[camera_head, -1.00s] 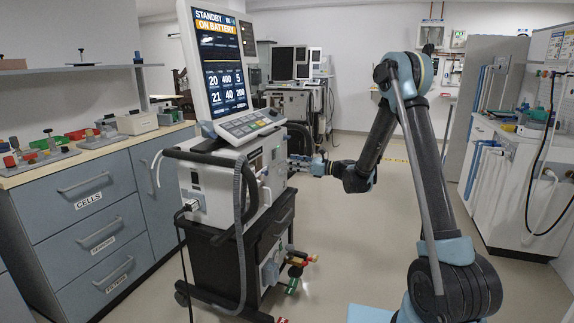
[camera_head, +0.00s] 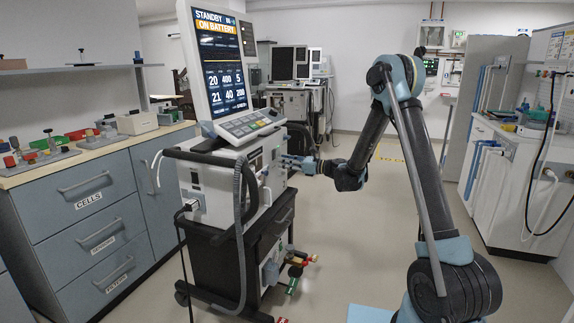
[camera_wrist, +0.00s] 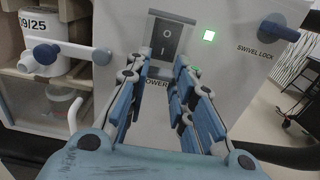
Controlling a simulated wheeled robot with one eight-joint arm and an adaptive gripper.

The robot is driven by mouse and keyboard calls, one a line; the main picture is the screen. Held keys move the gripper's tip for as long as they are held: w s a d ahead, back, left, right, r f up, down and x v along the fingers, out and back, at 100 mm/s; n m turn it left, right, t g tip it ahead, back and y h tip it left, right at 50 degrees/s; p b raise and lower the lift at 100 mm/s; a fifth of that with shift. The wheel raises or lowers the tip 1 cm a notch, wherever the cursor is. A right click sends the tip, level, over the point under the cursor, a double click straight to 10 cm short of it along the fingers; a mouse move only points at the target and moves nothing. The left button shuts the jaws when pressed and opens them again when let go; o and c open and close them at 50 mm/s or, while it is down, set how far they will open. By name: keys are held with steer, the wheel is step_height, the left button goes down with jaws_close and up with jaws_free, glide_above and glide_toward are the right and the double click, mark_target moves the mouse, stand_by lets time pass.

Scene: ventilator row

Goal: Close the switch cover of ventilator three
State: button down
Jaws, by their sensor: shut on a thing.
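The ventilator (camera_head: 222,185), a white unit with a tilted screen on a dark cart, stands left of centre in the head view; its number is not readable. In the wrist view its side panel carries a black rocker power switch (camera_wrist: 165,42) marked O and I. A grey-blue strip (camera_wrist: 172,15) borders the switch's top. My gripper (camera_wrist: 165,68) is right at the switch, with its fingers on either side of the switch's lower part. It is shut on what appears to be the switch cover, mostly hidden between the fingers. In the head view my gripper (camera_head: 288,161) reaches the ventilator's right side.
A green light (camera_wrist: 208,35) and a swivel lock knob (camera_wrist: 281,29) are right of the switch. A blue knob (camera_wrist: 46,54) and white canister (camera_wrist: 45,35) are left. A grey hose (camera_head: 240,230) hangs at the ventilator's front.

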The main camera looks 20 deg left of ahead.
steer(key=shift+w+a+f+y, duration=0.2)
steer(key=shift+a+y, duration=0.25)
steer(key=shift+y, duration=0.45)
steer(key=c, duration=1.4)
jaws_free()
steer(key=shift+f, duration=0.1)
steer(key=shift+o, duration=0.2)
steer(key=shift+s, duration=0.1)
steer(key=shift+d, duration=0.1)
steer(key=s+d+f, duration=0.1)
steer(key=d+f, duration=0.1)
steer(key=d, duration=0.9)
steer(key=shift+s+d, duration=0.15)
steer(key=shift+d, duration=0.2)
